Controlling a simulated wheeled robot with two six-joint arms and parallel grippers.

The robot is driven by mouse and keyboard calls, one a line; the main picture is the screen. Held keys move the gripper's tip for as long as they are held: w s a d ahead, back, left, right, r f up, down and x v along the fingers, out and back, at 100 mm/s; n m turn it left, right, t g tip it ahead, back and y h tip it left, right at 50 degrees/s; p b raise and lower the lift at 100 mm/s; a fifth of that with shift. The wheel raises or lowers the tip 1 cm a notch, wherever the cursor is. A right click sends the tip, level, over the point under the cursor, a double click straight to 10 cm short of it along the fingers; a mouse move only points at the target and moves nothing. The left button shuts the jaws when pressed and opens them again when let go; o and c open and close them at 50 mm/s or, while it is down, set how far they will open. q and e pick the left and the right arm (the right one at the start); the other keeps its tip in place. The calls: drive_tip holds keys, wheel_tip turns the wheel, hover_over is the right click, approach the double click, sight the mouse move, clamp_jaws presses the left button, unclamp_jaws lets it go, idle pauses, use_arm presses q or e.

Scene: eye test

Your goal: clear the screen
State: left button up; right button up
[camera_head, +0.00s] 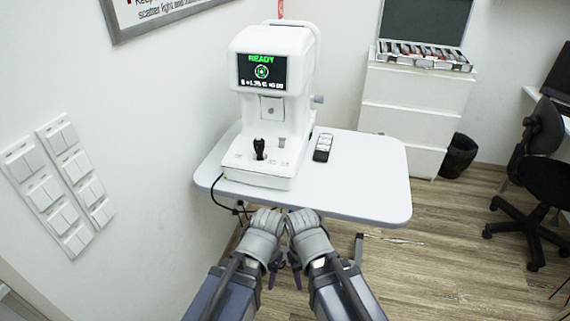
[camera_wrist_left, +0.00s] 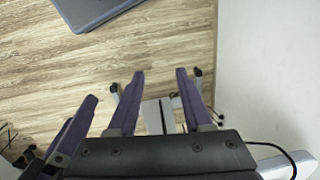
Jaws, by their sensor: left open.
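The white eye-test machine (camera_head: 290,120) stands upright on a small white table (camera_head: 370,190). Its screen (camera_head: 262,71) faces me and is lit, with a green READY, a green round mark and a line of small white characters too small to read. A black joystick (camera_head: 259,149) rises from its base. My left gripper (camera_head: 265,281) hangs low in front of the table, apart from the machine; the left wrist view shows its two purple fingers (camera_wrist_left: 160,76) open and empty above the floor. My right gripper (camera_head: 297,278) hangs beside it, mostly hidden by its wrist.
A black-and-white handheld device (camera_head: 323,147) lies right of the machine. A white drawer cabinet (camera_head: 412,105) holds an open lens case (camera_head: 424,57). A black bin (camera_head: 459,157) and black chair (camera_head: 535,180) stand right. The wall with switch panels (camera_head: 78,175) is close left. The table's right half is clear.

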use_arm(q)
drive_tip(key=shift+c, duration=0.2)
clamp_jaws()
idle(1.4)
